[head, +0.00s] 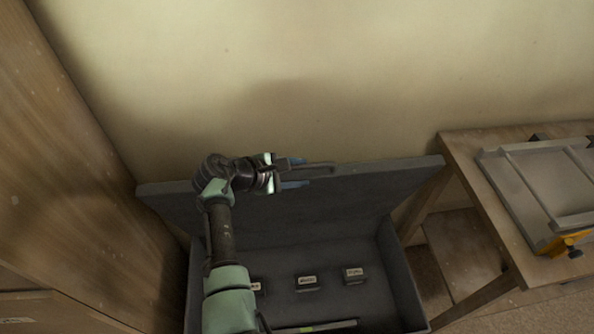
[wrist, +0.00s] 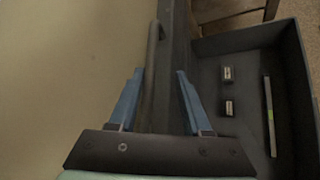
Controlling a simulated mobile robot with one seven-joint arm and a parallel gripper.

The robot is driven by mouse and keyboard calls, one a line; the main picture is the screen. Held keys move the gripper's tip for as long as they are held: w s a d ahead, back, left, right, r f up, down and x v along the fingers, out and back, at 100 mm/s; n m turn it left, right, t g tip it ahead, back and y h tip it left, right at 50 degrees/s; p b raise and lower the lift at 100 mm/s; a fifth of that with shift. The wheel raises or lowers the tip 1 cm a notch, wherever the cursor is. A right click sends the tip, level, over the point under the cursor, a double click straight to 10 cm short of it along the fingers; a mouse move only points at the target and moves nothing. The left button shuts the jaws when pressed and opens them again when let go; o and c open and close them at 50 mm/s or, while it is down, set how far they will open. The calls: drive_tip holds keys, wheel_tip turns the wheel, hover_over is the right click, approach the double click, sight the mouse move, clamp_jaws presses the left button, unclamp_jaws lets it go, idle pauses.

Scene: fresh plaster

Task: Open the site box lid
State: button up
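The site box (head: 405,285) is a dark grey box on the floor against the plaster wall. Its lid (head: 350,200) is raised and tilted up at the back, so the inside shows. A bar handle (head: 322,169) runs along the lid's upper edge; it also shows in the wrist view (wrist: 151,60). My gripper (head: 300,174) is at this handle. In the wrist view its blue fingers (wrist: 159,72) stand apart on either side of the handle, with gaps visible, and do not clamp it. My arm hides the left part of the box and lid.
Inside the box lie small labelled blocks (head: 307,281) and a long bar with a green mark (head: 340,324). A wooden table (head: 470,165) with a grey machine (head: 530,185) stands close on the right. A wooden panel (head: 75,150) rises close on the left.

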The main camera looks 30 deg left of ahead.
drive_tip(key=shift+s, duration=0.1)
drive_tip(key=v, duration=1.2)
drive_tip(key=shift+s+r, duration=0.2)
drive_tip(key=shift+s, duration=0.1)
